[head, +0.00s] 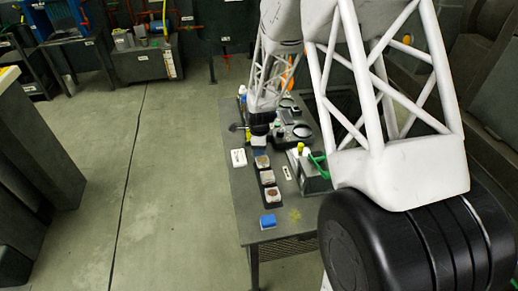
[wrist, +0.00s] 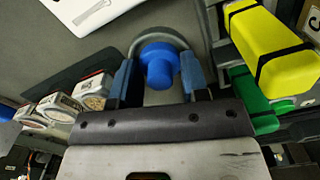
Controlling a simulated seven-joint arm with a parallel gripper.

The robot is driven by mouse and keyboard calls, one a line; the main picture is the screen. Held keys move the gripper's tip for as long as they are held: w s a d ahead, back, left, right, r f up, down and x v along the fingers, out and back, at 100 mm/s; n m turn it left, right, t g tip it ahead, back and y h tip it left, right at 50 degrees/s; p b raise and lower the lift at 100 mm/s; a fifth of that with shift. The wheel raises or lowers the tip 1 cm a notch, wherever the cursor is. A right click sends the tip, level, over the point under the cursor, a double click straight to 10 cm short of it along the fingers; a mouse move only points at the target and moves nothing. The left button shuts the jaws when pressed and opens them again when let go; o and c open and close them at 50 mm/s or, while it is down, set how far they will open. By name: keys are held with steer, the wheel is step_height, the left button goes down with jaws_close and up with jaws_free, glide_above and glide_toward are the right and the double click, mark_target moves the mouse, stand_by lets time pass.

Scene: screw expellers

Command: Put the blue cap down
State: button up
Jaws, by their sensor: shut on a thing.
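The blue cap (wrist: 159,65) is between my gripper's two blue finger pads in the wrist view. A grey rounded rim (wrist: 160,35) shows around and behind it. My gripper (wrist: 158,78) is shut on the cap's piece; the exact contact at the pads is hard to see. In the head view my gripper (head: 259,143) is low over the dark table (head: 243,195), just beyond a row of small jars. The cap is too small and hidden there to tell clearly, and I cannot tell whether it touches the table.
Small pale-topped jars (head: 267,178) stand in a row on a dark strip. A white card (head: 238,158) lies at the left edge. A yellow block (wrist: 268,42) and green part (wrist: 250,100) stand close on the right.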

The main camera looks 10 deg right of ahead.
steer(key=shift+f, duration=0.35)
steer(key=o, duration=0.5)
steer(key=shift+f, duration=0.1)
steer(key=shift+o, duration=0.6)
steer(key=shift+s+f, duration=0.3)
step_height(320, 180, up, 14)
steer(key=shift+w+f, duration=0.2)
steer(key=shift+w, duration=0.1)
steer(key=shift+r, duration=0.1)
